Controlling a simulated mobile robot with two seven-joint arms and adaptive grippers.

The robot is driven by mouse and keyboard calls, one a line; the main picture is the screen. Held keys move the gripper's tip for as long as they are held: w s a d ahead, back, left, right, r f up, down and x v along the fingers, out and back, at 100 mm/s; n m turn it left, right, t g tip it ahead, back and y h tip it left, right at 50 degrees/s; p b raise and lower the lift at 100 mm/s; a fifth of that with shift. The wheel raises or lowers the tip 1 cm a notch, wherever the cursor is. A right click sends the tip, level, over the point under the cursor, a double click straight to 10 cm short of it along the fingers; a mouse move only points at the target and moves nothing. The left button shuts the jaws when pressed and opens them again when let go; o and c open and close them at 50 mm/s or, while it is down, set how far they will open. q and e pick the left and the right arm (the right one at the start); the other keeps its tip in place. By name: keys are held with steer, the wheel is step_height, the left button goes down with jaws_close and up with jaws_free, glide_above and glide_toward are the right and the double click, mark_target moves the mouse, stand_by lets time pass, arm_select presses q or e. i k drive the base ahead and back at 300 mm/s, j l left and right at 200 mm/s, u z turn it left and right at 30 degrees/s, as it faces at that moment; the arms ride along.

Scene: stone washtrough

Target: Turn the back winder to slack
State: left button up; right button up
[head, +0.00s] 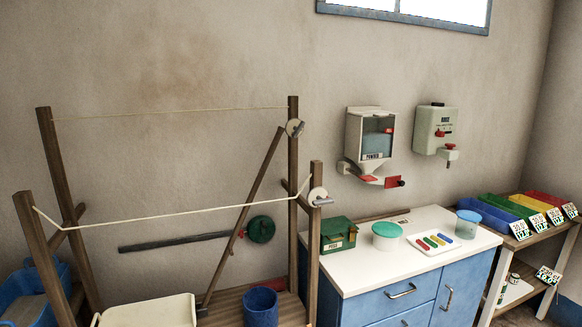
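The back winder (294,128) is a pale disc with a grey handle near the top of the back right wooden post (293,165). Its handle points up and to the right. A thin back line (170,111) runs nearly straight from there to the back left post (60,165). The front winder (318,197) is a similar disc on the front right post (314,250), with its handle pointing right. The front line (170,215) hangs lower than its ends, between the front posts. Neither of my grippers is in view.
A blue cabinet (385,300) with a white top stands right of the posts, holding a green box (338,235), tubs and a coloured tray. Two dispensers (370,140) hang on the wall. A blue bucket (261,308) and a cream tub (150,312) stand below the lines.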

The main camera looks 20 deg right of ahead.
mark_target(297, 130)
steer(key=l+u, duration=0.1)
steer(key=u, duration=0.35)
steer(key=l+u, duration=0.1)
steer(key=u, duration=0.75)
steer(key=k+l+u, duration=0.2)
steer(key=l+u, duration=0.25)
steer(key=k+l+u, duration=0.2)
steer(key=l+u, duration=0.25)
steer(key=k+l+u, duration=0.5)
steer(key=k, duration=0.25)
steer(key=k+l, duration=0.25)
steer(key=k, duration=0.15)
steer(key=k+l+u, duration=0.1)
steer(key=k, duration=0.35)
steer(key=l, duration=0.15)
